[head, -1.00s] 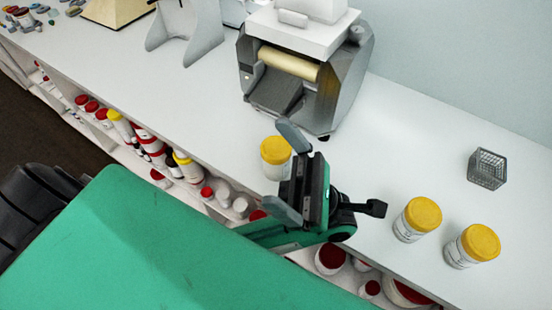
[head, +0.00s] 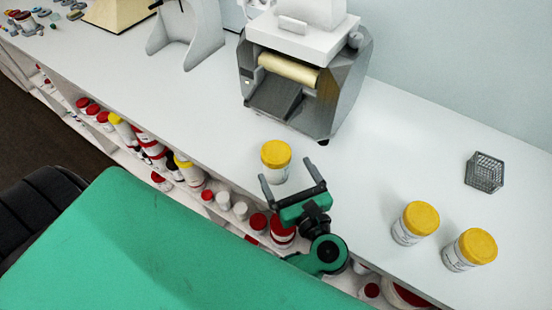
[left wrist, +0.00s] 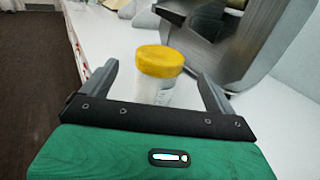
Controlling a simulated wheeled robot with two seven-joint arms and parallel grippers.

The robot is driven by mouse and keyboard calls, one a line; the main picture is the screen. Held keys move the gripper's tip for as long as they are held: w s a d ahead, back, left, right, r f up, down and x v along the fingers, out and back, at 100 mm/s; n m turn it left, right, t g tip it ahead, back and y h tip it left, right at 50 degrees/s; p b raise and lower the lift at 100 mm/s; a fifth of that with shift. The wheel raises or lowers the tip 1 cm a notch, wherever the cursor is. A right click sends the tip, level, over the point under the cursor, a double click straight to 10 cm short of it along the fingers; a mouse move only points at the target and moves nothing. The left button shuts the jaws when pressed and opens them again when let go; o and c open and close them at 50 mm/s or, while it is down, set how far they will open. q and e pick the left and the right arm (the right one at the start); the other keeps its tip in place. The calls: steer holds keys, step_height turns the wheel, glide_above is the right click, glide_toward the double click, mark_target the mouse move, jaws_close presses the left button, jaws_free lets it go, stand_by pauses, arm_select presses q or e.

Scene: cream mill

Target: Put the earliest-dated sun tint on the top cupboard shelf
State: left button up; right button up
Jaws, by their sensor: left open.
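Three white jars with yellow lids stand upright on the white counter. One jar (head: 276,162) is in front of the grey machine; the other two, a nearer jar (head: 470,250) and its neighbour (head: 415,223), stand to the right. Label dates are too small to read. My left gripper (head: 288,170) is open, its fingers pointing at the first jar. In the left wrist view this jar (left wrist: 158,75) shows ahead, between the spread fingertips, not gripped. My right gripper is not in view. No top cupboard shelf is recognisable.
A grey machine (head: 300,85) with a roller stands behind the first jar. A small wire basket (head: 485,172) sits at the right. Shelves under the counter hold several red-capped and white containers. The counter (head: 370,150) between machine and basket is clear.

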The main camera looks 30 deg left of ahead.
mark_target(273, 146)
arm_select(q)
steer(key=x, duration=0.3)
steer(key=shift+w+a+p, duration=0.15)
steer(key=shift+p, duration=0.25)
steer(key=shift+w+a+r+p, duration=0.25)
steer(key=shift+a+p, duration=0.05)
steer(key=shift+p, duration=0.1)
steer(key=p+x, duration=0.2)
steer(key=x, duration=0.2)
steer(key=shift+a+r, duration=0.1)
steer(key=shift+w+a+p, duration=0.15)
steer(key=shift+p, duration=0.15)
steer(key=c, duration=1.3)
